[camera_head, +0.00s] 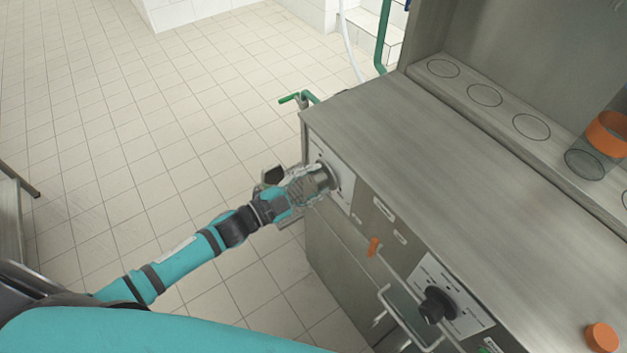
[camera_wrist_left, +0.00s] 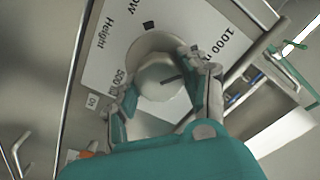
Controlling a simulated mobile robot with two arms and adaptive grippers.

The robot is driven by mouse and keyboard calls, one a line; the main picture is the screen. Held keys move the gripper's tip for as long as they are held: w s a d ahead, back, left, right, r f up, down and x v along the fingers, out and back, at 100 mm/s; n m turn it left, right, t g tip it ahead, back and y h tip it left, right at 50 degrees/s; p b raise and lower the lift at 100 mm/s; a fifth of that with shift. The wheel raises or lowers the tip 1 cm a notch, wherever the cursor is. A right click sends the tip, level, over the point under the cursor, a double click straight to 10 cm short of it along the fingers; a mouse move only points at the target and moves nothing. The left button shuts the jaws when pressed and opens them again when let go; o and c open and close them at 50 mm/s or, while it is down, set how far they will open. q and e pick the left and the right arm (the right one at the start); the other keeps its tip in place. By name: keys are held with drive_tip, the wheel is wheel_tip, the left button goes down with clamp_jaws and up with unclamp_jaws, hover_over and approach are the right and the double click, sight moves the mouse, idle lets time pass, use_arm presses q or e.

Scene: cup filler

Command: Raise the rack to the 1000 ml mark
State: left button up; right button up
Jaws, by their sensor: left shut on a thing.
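The height knob (camera_wrist_left: 163,80) is pale and round on a white panel (camera_wrist_left: 104,40) marked "Height", with "500" at the left and "1000" at the upper right. A dark line on the knob's face runs to the right; which mark it matches I cannot tell. My left gripper (camera_wrist_left: 160,92) is shut on the knob, one finger on each side. In the head view my left gripper (camera_head: 305,186) is at the far-left end of the machine's front, covering part of the knob. My right gripper is not in view. I cannot tell which part is the rack.
An orange-rimmed clear cup (camera_head: 598,150) stands on the ringed ledge (camera_head: 507,112).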

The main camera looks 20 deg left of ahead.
use_arm(q)
drive_tip(key=o, duration=1.2)
drive_tip(key=v, duration=1.2)
